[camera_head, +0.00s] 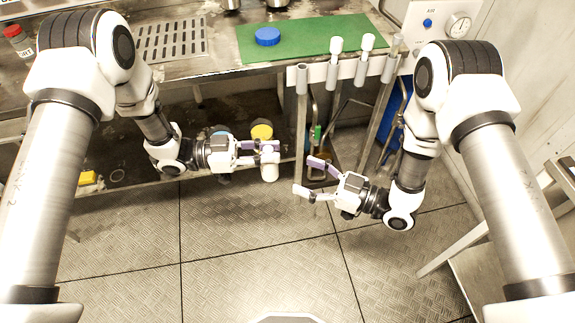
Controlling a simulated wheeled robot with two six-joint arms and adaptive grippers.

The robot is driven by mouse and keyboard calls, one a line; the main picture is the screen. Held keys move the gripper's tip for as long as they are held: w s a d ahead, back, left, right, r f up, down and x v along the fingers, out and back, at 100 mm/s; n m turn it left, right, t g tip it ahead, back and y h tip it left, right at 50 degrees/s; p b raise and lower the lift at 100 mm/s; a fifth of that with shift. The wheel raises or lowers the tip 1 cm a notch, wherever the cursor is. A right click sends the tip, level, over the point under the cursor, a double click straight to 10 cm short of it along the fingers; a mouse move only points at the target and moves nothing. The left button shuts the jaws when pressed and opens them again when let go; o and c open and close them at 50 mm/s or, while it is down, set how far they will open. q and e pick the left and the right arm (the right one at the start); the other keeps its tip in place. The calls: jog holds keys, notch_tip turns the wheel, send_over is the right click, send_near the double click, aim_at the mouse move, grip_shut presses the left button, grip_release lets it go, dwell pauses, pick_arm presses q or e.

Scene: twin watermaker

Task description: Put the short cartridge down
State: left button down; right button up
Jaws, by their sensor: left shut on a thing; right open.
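My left gripper (262,153) is shut on a short white cartridge (269,171). It holds the cartridge upright in the air in front of the bench, over the lower shelf edge and floor. The fingers hide part of the cartridge's upper body. My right gripper (306,176) is open and empty, to the right of the cartridge and a little lower in the picture. Its fingers point left, towards the cartridge, with a gap between them.
A green mat (300,36) with a blue lid (268,36) lies on the bench. Several white-topped cartridges (334,65) stand in a rack (316,74) at the bench front. A drain grate (172,42) is at left. A gauge panel (440,22) stands at right. The floor (250,225) is clear.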

jog(key=x, duration=0.9)
jog(key=shift+a, duration=0.25)
jog(key=shift+w, duration=0.1)
jog(key=c, duration=1.3)
pick_arm(q)
jog(key=c, duration=1)
grip_release()
pick_arm(e)
grip_shut()
pick_arm(q)
jog(key=shift+o, duration=0.2)
